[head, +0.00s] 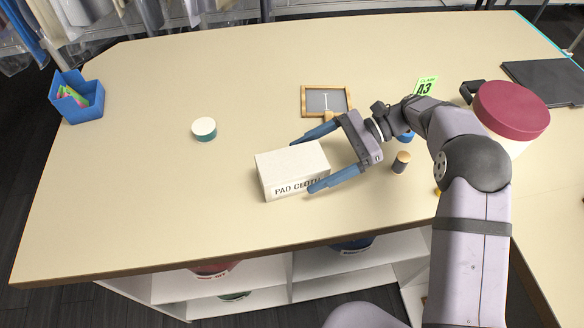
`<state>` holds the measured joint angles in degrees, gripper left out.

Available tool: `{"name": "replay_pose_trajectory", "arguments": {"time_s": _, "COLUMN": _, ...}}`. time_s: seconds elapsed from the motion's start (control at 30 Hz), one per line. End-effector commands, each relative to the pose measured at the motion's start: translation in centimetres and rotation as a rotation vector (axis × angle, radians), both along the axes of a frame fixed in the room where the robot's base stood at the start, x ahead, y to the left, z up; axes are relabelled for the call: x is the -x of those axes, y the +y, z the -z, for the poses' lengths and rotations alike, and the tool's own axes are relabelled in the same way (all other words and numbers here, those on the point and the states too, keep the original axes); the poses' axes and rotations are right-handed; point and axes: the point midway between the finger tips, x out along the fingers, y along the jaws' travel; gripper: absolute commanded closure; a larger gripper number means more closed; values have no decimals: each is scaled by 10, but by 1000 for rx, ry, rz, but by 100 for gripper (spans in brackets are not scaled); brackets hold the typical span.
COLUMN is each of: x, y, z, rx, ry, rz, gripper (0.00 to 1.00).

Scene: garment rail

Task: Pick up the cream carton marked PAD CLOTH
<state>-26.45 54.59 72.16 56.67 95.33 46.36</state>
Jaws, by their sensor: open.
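The cream carton (291,164) marked PAD CLOTH lies on the table, left of centre, with its lettering on the front face. My gripper (313,163) reaches in from the right with its two blue fingers apart. One finger is at the carton's far right corner and the other is in front of the right end of its lettered face. The carton's right end is between the fingers. I cannot tell whether either finger touches it.
A round white-topped teal tin (204,129), a blue bin (77,97) and a small framed board (326,101) stand apart on the table (150,190). A small dark cylinder (401,162) is close beside my gripper. A maroon-lidded round box (511,110) stands right. The left table is mostly clear.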

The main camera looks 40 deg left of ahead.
Motion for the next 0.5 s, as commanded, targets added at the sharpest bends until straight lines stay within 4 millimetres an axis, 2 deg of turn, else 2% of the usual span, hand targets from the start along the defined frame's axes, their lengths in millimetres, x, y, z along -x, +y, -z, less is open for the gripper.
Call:
{"name": "replay_pose_trajectory", "arguments": {"time_s": 0.3, "x": 26, "y": 19, "z": 10, "rx": 2, "ry": 4, "rz": -3, "gripper": 12}}
{"name": "replay_pose_trajectory", "arguments": {"time_s": 0.5, "x": 37, "y": 28, "z": 18, "rx": 2, "ry": 1, "rz": -2, "gripper": 12}}
